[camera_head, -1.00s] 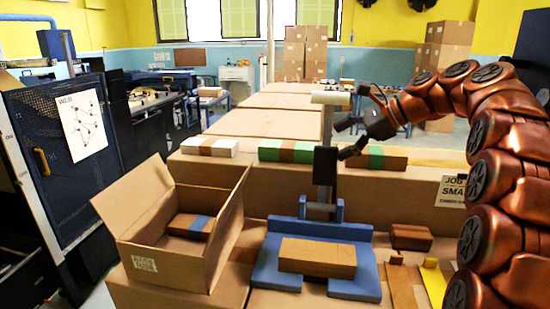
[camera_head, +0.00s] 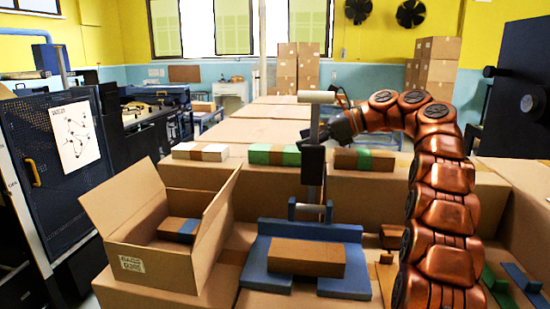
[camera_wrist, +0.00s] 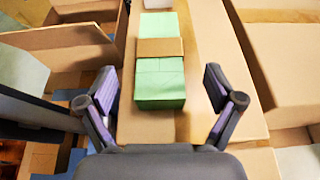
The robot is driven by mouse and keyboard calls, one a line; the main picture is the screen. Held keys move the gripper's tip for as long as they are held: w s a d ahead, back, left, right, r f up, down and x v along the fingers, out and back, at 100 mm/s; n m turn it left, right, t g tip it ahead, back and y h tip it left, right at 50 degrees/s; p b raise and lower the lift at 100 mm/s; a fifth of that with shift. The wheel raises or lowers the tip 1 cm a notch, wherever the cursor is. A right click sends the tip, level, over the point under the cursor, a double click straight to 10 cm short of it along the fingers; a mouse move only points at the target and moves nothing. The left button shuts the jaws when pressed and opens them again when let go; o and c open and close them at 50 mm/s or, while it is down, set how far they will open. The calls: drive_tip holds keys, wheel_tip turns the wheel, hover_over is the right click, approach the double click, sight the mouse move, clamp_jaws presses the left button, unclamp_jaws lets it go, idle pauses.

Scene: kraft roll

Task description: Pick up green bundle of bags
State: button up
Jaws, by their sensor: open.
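The green bundle of bags (camera_head: 262,154) has a brown band and lies on a cardboard surface behind the blue stand, left of its column in the head view. In the wrist view, the green bundle (camera_wrist: 160,85) lies lengthwise ahead, roughly centred between the fingers. My gripper (camera_wrist: 162,88) is open and empty, with a finger to each side of the bundle's near part in the picture. I cannot tell its height above the bundle. In the head view, my gripper (camera_head: 332,128) is partly hidden by the column.
An open carton (camera_head: 150,262) stands at left.

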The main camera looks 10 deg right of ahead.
sight(282, 148)
drive_tip(key=shift+f+x, duration=0.1)
drive_tip(key=shift+x, duration=1.5)
drive_tip(key=shift+f+x, duration=0.15)
drive_tip(key=shift+x, duration=1.45)
drive_tip(key=shift+d, duration=0.1)
drive_tip(key=shift+c, duration=0.2)
drive_tip(key=c, duration=1.3)
